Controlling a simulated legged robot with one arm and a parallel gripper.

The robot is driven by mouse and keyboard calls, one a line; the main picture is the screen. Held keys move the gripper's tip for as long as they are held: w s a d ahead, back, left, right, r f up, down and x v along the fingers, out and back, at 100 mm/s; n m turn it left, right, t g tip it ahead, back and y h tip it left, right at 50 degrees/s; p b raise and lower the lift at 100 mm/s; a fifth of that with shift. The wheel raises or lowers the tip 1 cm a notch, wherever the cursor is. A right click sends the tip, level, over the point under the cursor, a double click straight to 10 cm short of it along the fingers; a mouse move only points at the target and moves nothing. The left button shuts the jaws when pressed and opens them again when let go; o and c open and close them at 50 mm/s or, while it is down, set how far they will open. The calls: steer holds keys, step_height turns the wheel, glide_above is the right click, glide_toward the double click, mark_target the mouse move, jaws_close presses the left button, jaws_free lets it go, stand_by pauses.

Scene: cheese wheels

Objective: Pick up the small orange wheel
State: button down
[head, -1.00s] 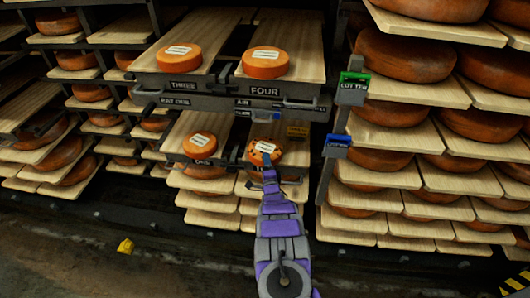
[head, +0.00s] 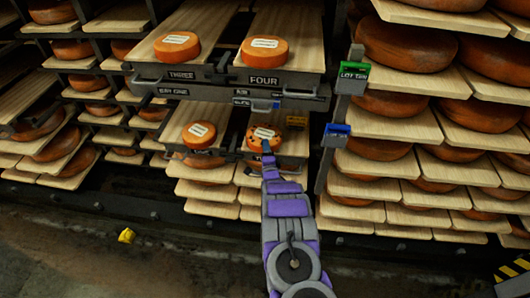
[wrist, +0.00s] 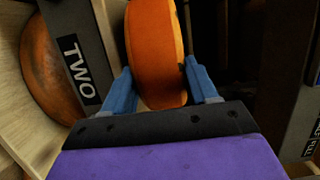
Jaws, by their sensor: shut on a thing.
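A small orange wheel (head: 264,138) with a white label and dark spots on top is at the front of the lower right board (head: 290,142). In the wrist view, the side of an orange wheel (wrist: 155,45) fills the space between my blue fingers. My gripper (wrist: 157,72) is shut on it, one finger on each side. In the head view my gripper (head: 267,155) reaches the wheel's front edge. A sign reading TWO (wrist: 79,70) is left of the wheel in the wrist view. I cannot tell whether the wheel is clear of its board.
A similar labelled wheel (head: 199,134) sits just left on the lower level. Wheels on THREE (head: 177,46) and FOUR (head: 265,50) sit above. A post with a green sign (head: 354,68) stands close on the right. Racks of large wheels (head: 405,48) flank it.

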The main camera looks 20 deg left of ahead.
steer(key=s+d+r+p, duration=0.3)
steer(key=s+d, duration=0.6)
steer(key=d, duration=0.4)
steer(key=shift+s, duration=0.2)
